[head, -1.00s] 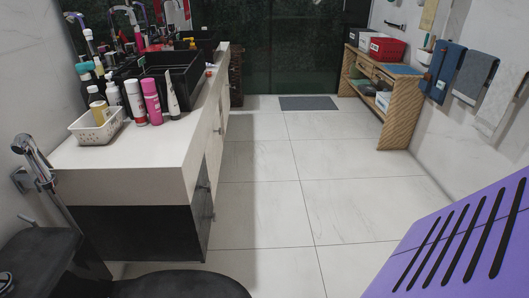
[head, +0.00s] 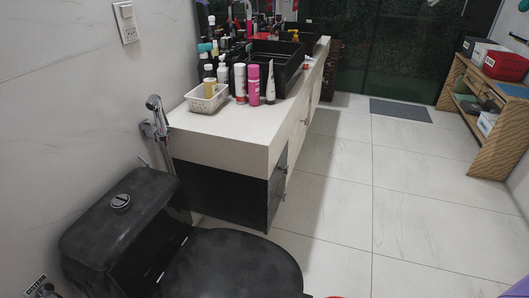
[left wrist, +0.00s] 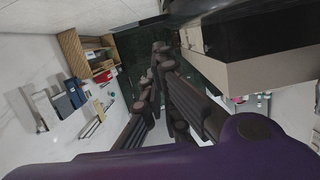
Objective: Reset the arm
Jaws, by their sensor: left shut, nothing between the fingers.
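My left gripper (left wrist: 160,62) shows in the left wrist view, with its dark fingers drawn together and nothing held between them. It is in the air, with the white-topped vanity counter (left wrist: 255,82) to its right and the wooden shelf unit (left wrist: 75,48) at the upper left. A purple part of my own arm fills the bottom of that view. In the head view neither gripper shows. My right gripper is in no view.
In the head view, a black toilet (head: 230,265) stands in front of the vanity counter (head: 225,136). Bottles, a white basket (head: 208,98) and a black sink (head: 282,65) crowd the counter. A shelf unit (head: 490,145) is at the right. The tiled floor (head: 410,190) between is clear.

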